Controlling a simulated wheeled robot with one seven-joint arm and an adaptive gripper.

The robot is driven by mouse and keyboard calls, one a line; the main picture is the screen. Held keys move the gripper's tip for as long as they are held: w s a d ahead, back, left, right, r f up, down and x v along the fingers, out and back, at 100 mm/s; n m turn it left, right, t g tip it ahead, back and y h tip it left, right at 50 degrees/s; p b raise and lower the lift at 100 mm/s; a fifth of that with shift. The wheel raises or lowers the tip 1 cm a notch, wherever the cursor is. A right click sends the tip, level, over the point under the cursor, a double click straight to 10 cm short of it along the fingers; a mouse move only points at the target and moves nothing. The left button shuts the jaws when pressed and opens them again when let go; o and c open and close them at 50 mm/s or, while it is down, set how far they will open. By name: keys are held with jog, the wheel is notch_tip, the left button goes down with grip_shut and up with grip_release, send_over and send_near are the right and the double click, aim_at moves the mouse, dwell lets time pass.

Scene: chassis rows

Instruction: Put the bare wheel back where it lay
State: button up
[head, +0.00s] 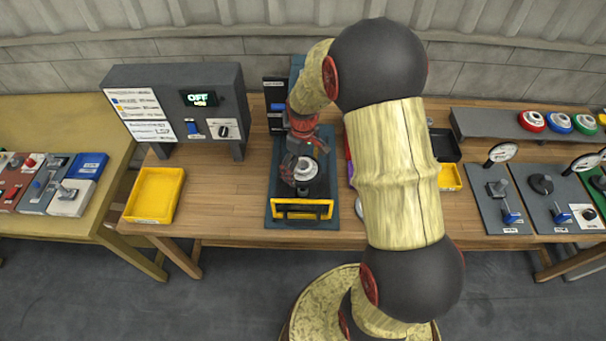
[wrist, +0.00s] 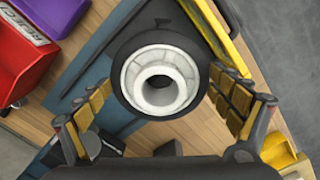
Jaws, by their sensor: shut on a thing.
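The bare wheel (wrist: 160,80) is a pale grey-white ring with a wide central hole. In the wrist view it shows between my fingers, in front of a dark round body. In the head view the wheel (head: 306,168) is above the dark fixture on the blue base plate (head: 273,208). My gripper (head: 297,170) is over that fixture, pointing down. My gripper's yellow-padded fingers (wrist: 160,84) are on either side of the wheel, shut on it. The exact contact, and whether the wheel touches the dark body below, cannot be told.
A yellow bar (head: 302,209) stands at the fixture's front. A yellow tray (head: 154,194) and a grey control box reading OFF (head: 181,90) are to the left. Red and purple bins (wrist: 30,50) show close by in the wrist view. Lever stations (head: 497,205) stand to the right.

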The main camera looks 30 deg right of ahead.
aim_at(303, 159)
jog(key=shift+r, duration=0.85)
jog(key=shift+r+p, duration=1.1)
jog(key=shift+r, duration=0.45)
jog(key=shift+f, duration=0.1)
